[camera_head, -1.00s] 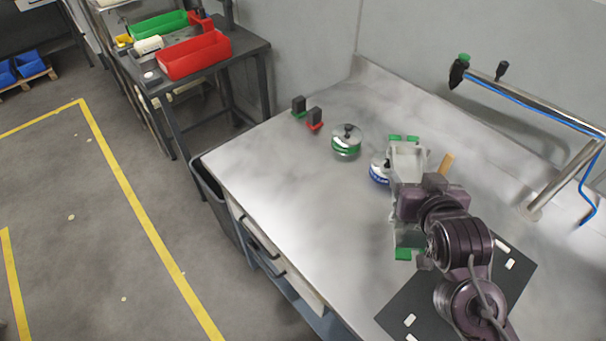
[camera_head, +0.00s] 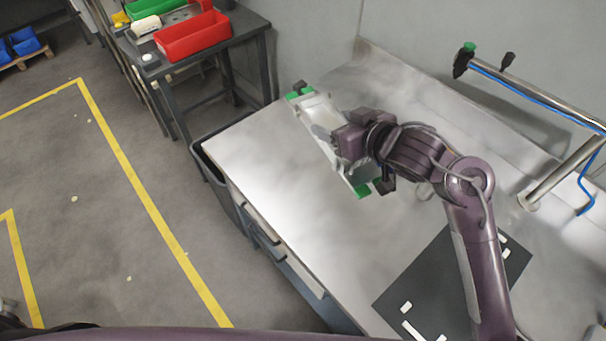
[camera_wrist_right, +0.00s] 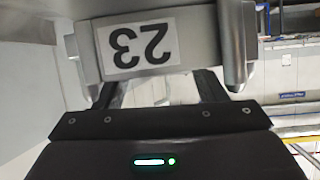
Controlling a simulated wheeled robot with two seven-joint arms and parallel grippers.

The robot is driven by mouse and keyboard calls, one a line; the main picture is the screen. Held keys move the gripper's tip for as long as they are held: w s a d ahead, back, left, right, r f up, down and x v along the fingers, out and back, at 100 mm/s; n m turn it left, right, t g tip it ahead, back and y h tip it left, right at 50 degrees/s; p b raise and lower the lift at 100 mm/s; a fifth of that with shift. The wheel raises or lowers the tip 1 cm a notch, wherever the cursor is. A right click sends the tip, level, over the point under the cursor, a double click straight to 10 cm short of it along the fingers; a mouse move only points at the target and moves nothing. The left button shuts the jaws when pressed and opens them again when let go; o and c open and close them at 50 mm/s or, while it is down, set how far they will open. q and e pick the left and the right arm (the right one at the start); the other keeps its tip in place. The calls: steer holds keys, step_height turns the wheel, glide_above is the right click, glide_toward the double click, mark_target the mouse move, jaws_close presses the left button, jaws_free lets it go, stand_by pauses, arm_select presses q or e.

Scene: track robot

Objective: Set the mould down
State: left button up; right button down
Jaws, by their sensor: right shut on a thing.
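The mould (camera_head: 320,113) is a long pale grey metal piece with green parts at both ends. My right gripper (camera_head: 338,138) is shut on it near its middle, over the far left part of the steel table (camera_head: 275,200). The mould lies diagonally in the head view; I cannot tell its gap to the tabletop. In the right wrist view the mould (camera_wrist_right: 195,40) fills the top, with a "23" label upside down, between the gripper's fingers (camera_wrist_right: 165,88).
A dark mat (camera_head: 425,280) with white marks lies at the table's front right. A pipe arm with a blue hose (camera_head: 535,98) stands at the back right. A red bin (camera_head: 192,38) is on a side table. The table's front left is clear.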

steer(key=a, duration=0.1)
steer(key=s+a+n+g+y, duration=0.1)
steer(key=a+n+y, duration=0.1)
steer(key=shift+s+a+r+g+p, duration=0.2)
steer(key=shift+s+r+g+p, duration=0.1)
steer(key=shift+r+g, duration=0.1)
glide_above(314, 197)
steer(key=shift+n, duration=0.4)
step_height(314, 197, down, 20)
steer(key=shift+w+f+p, duration=0.15)
steer(key=shift+p, duration=0.25)
steer(key=shift+c, duration=1.4)
jaws_free()
steer(key=shift+f, duration=0.2)
steer(key=shift+d+r, duration=0.1)
